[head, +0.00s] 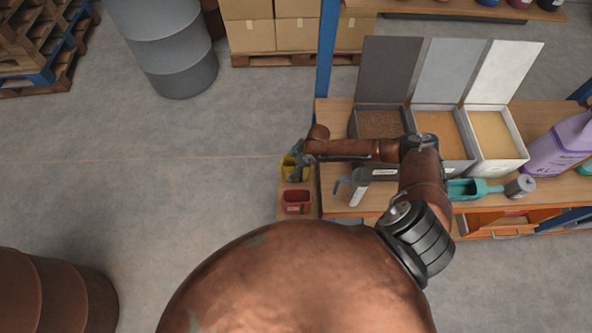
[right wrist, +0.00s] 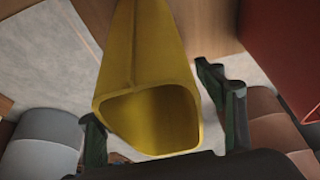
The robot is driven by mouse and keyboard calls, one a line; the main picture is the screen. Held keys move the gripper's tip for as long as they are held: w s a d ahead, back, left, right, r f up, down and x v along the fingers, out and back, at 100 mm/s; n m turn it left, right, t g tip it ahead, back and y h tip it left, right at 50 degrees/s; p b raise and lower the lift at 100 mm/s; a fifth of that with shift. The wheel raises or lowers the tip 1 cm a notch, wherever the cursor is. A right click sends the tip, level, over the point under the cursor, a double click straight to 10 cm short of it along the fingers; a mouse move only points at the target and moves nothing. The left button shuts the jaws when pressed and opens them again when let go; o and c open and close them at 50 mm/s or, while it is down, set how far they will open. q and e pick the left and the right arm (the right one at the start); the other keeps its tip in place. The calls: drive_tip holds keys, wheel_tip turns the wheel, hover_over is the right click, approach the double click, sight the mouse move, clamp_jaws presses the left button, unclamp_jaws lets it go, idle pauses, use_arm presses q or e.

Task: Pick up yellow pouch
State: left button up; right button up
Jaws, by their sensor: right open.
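The yellow pouch (head: 287,169) stands on a small wooden ledge at the left end of the workbench. In the head view my right gripper (head: 298,162) is right at it and partly covers it. In the right wrist view the yellow pouch (right wrist: 147,60) fills the middle, its mouth open toward the camera. The two dark green fingers of the right gripper (right wrist: 158,108) are apart, one on each side of the pouch. I cannot tell whether either finger touches it. My left gripper is not in view.
A red pouch (head: 297,203) stands close in front of the yellow one. On the workbench are open-lidded bins (head: 515,140) of granular material, a teal scoop (head: 470,190) and a purple jug (head: 560,148). A blue post (head: 327,45) rises behind.

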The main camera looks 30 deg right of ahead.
drive_tip(key=shift+c, duration=0.5)
drive_tip(key=c, duration=0.8)
drive_tip(key=shift+c, duration=0.2)
